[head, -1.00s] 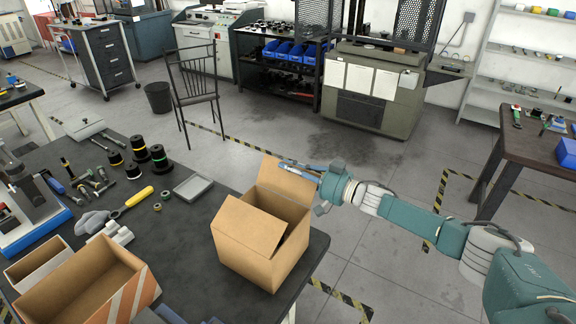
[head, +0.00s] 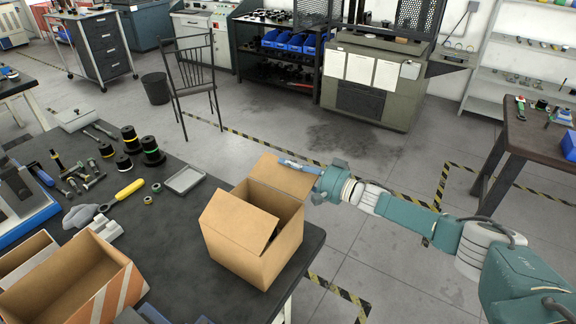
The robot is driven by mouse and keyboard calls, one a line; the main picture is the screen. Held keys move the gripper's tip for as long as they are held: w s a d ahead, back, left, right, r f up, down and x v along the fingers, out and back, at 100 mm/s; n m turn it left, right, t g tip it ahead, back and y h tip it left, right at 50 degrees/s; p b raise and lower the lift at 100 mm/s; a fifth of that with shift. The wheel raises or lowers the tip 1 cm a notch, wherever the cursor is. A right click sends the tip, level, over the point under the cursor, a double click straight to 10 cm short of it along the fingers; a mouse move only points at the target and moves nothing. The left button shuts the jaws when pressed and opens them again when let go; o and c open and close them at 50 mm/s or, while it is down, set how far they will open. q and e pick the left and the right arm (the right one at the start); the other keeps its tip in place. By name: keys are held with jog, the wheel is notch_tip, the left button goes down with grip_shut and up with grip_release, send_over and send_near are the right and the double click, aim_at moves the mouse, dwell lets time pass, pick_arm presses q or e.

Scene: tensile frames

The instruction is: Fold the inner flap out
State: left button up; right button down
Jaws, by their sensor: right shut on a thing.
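A brown cardboard box (head: 245,256) stands at the right corner of the dark table. One flap (head: 238,221) on its near left side leans up and inward over the opening. A flap at the far side (head: 281,177) stands up. My right gripper (head: 294,165) comes in from the right and is shut on the top edge of that far flap. The lower inside of the box is partly hidden by the near flap. My left gripper is not in view.
A striped open box (head: 84,283) stands at the table's lower left. The floor right of the table is clear.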

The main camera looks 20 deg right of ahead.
jog(key=shift+s+f, duration=0.15)
jog(key=shift+f, duration=0.5)
jog(key=c, duration=1.9)
grip_release()
jog(key=shift+d, duration=0.1)
jog(key=shift+o, duration=0.2)
jog(key=v, duration=1.1)
jog(key=shift+s+d+r, duration=0.2)
jog(key=shift+s+d, duration=0.05)
jog(key=shift+d, duration=0.05)
